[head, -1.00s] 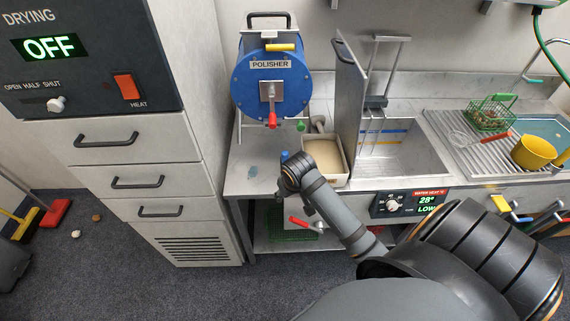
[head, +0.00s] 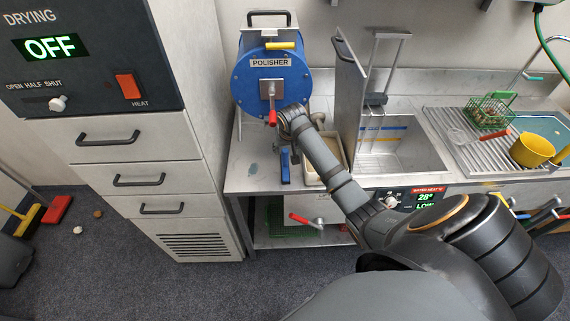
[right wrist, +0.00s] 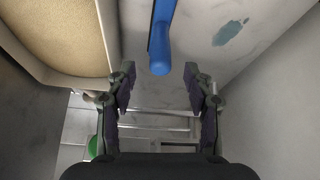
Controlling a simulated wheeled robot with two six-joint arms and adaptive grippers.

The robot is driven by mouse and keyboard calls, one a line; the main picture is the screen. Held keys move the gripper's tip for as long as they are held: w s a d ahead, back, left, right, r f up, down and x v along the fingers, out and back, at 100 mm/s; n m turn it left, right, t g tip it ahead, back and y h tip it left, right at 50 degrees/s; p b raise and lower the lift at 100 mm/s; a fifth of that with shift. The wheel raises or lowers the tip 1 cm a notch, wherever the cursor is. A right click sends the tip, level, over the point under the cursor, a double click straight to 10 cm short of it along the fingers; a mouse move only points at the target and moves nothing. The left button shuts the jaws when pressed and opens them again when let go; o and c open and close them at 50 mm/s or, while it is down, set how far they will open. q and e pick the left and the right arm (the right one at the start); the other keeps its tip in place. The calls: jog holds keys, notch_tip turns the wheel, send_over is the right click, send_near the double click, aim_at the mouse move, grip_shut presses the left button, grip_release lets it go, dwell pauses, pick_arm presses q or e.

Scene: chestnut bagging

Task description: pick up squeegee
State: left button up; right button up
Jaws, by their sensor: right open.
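The squeegee, seen as a blue handle (head: 285,166), lies on the counter below the polisher, beside the beige tray. In the right wrist view its rounded blue handle (right wrist: 161,48) points down between my fingers, with a dark edge along its left side; its far end is out of frame. My right gripper (right wrist: 160,86) is open and empty, its two fingers apart on either side of the line of the handle's end. In the head view the right gripper (head: 288,143) is just beyond the handle, partly hidden by my wrist. My left gripper is not in view.
The beige tray (head: 336,171) stands close to the right of the handle. The blue polisher drum (head: 243,82) with its red-handled crank rises behind. A metal sink (head: 405,159) lies further right. The counter's left part (head: 247,178) is clear except for a blue-green stain.

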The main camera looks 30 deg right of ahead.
aim_at(286, 151)
jog(key=shift+f, duration=0.1)
jog(key=p+x, duration=0.1)
jog(key=x, duration=0.4)
jog(key=shift+p, duration=0.35)
grip_shut()
